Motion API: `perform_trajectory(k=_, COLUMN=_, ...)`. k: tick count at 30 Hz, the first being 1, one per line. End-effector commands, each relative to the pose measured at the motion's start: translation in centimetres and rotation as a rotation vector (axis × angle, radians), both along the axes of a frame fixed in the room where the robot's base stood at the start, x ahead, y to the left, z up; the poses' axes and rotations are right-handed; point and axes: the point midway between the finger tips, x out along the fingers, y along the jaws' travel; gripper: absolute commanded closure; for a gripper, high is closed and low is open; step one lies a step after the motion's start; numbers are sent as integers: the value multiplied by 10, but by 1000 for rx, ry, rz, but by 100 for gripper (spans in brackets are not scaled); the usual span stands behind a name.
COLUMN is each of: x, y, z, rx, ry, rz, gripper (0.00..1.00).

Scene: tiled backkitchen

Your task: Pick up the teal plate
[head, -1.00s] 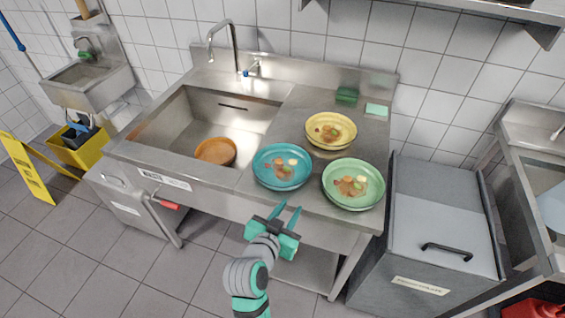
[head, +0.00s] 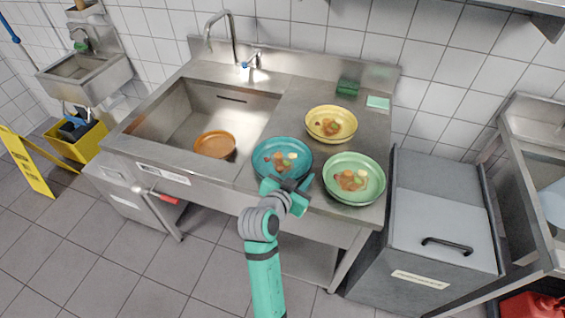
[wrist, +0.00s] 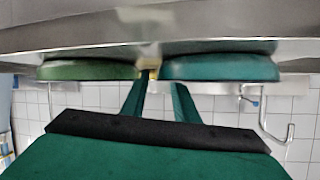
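The teal plate (head: 272,145), with bits of food in it, lies on the steel counter just right of the sink. It shows edge-on in the upside-down wrist view (wrist: 225,68). My gripper (head: 288,182) is at the counter's front edge, by the plate's front-right rim. Its two fingers are apart with nothing between them, and they also show in the wrist view (wrist: 161,85). They point toward the gap between the teal plate and the green plate. I cannot tell whether a finger touches the teal rim.
A light green plate (head: 355,196) lies close to the right, and a yellow plate (head: 331,110) lies behind, both with food. An orange-brown bowl (head: 214,146) sits in the sink basin (head: 180,120). A green sponge (head: 347,88) and a pale green pad (head: 378,102) lie near the wall.

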Motion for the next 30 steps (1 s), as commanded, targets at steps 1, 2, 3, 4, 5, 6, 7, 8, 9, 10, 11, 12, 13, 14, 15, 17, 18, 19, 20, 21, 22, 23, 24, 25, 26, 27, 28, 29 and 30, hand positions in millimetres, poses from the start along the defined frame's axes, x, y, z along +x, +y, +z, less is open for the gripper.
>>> perform_trajectory(k=1, x=7, y=-5, z=-3, rx=0, ry=1, rz=-4, gripper=73)
perform_trajectory(k=2, x=10, y=-7, z=-4, rx=0, ry=0, rz=-3, gripper=73)
perform_trajectory(k=3, x=15, y=-9, z=-6, rx=0, ry=0, rz=-2, gripper=73)
perform_trajectory(k=4, x=18, y=-10, z=-8, rx=1, ry=1, rz=-2, gripper=73)
perform_trajectory(k=5, x=21, y=-12, z=-10, rx=1, ry=1, rz=-2, gripper=73)
perform_trajectory(k=6, x=24, y=-13, z=-11, rx=1, ry=0, rz=-1, gripper=73)
perform_trajectory(k=7, x=26, y=-14, z=-11, rx=1, ry=0, rz=-1, gripper=73)
perform_trajectory(k=8, x=27, y=-15, z=-12, rx=0, ry=0, rz=-2, gripper=73)
perform_trajectory(k=9, x=28, y=-16, z=-13, rx=0, ry=-1, rz=-2, gripper=73)
perform_trajectory(k=10, x=29, y=-17, z=-13, rx=0, ry=-1, rz=-2, gripper=73)
perform_trajectory(k=11, x=29, y=-17, z=-13, rx=0, ry=-1, rz=-2, gripper=73)
perform_trajectory(k=12, x=29, y=-17, z=-13, rx=0, ry=-1, rz=-2, gripper=73)
perform_trajectory(k=13, x=29, y=-17, z=-13, rx=0, ry=-1, rz=-2, gripper=73)
perform_trajectory(k=14, x=29, y=-17, z=-13, rx=0, ry=-1, rz=-1, gripper=73)
perform_trajectory(k=15, x=29, y=-17, z=-13, rx=0, ry=-1, rz=-1, gripper=73)
perform_trajectory(k=17, x=29, y=-17, z=-13, rx=0, ry=-1, rz=-1, gripper=80)
perform_trajectory(k=18, x=29, y=-17, z=-13, rx=1, ry=0, rz=-1, gripper=90)
perform_trajectory(k=19, x=29, y=-16, z=-13, rx=1, ry=0, rz=-1, gripper=97)
perform_trajectory(k=20, x=28, y=-17, z=-13, rx=1, ry=0, rz=-1, gripper=100)
perform_trajectory(k=21, x=28, y=-17, z=-13, rx=0, ry=0, rz=-2, gripper=100)
perform_trajectory(k=22, x=28, y=-17, z=-13, rx=0, ry=0, rz=-2, gripper=100)
perform_trajectory(k=23, x=28, y=-17, z=-13, rx=0, ry=0, rz=-2, gripper=100)
perform_trajectory(k=24, x=28, y=-16, z=-14, rx=1, ry=1, rz=-2, gripper=100)
perform_trajectory(k=25, x=28, y=-16, z=-13, rx=1, ry=0, rz=-1, gripper=100)
perform_trajectory(k=26, x=28, y=-16, z=-13, rx=1, ry=0, rz=-1, gripper=100)
perform_trajectory(k=27, x=28, y=-16, z=-13, rx=0, ry=0, rz=-2, gripper=100)
perform_trajectory(k=28, x=28, y=-17, z=-13, rx=0, ry=0, rz=-2, gripper=100)
perform_trajectory(k=29, x=28, y=-17, z=-13, rx=0, ry=0, rz=-2, gripper=100)
perform_trajectory(k=30, x=28, y=-16, z=-14, rx=1, ry=1, rz=-2, gripper=100)
